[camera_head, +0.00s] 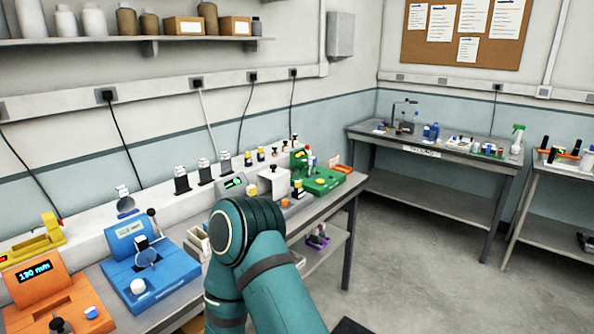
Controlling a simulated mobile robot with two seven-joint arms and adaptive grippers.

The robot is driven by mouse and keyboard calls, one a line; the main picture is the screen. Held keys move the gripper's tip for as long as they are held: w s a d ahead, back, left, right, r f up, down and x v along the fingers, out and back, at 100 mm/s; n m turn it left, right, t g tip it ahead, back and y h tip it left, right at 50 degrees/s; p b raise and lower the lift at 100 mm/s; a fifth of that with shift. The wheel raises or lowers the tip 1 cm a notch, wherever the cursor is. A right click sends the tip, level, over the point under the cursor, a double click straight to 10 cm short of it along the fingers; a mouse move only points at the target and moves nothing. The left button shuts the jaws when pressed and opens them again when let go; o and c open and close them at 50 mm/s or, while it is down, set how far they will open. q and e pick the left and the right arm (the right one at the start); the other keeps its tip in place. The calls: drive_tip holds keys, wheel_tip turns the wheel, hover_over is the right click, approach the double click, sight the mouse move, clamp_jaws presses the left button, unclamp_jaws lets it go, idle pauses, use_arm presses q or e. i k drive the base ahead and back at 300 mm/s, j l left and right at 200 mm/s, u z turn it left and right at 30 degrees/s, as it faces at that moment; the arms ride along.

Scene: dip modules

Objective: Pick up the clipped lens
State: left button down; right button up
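A round translucent lens (147,259) with a small dark-and-white clip (140,242) at its top stands over the blue station (165,282) on the left bench. A second round bluish disc (126,206), with a small white-and-blue piece above it, is behind that station's upright panel. I cannot tell for sure which one is the clipped lens. My teal arm covers the bench just right of the blue station. Neither gripper shows in this view.
An orange station (48,292) with a lit display stands at left, and a green station (322,181) farther along the bench (315,214). A second table (440,152) with small items stands at the back right. The floor (430,270) between is clear.

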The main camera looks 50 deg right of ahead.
sight(141, 243)
drive_tip(key=l+z, duration=0.15)
drive_tip(key=z, duration=0.3)
drive_tip(key=l+z, duration=0.15)
drive_tip(key=z, duration=0.25)
drive_tip(key=i+l+z, duration=0.2)
drive_tip(key=l+z, duration=0.15)
drive_tip(key=l, duration=0.3)
drive_tip(key=i+l+z, duration=0.2)
drive_tip(key=i+l, duration=0.15)
drive_tip(key=l, duration=0.15)
drive_tip(key=i+l, duration=0.1)
drive_tip(key=l, duration=0.2)
drive_tip(key=i+l, duration=0.15)
drive_tip(key=l+u, duration=0.1)
drive_tip(key=u, duration=2.75)
drive_tip(key=i+l+u, duration=0.15)
drive_tip(key=l, duration=0.2)
drive_tip(key=i+l+u, duration=0.15)
drive_tip(key=l, duration=0.2)
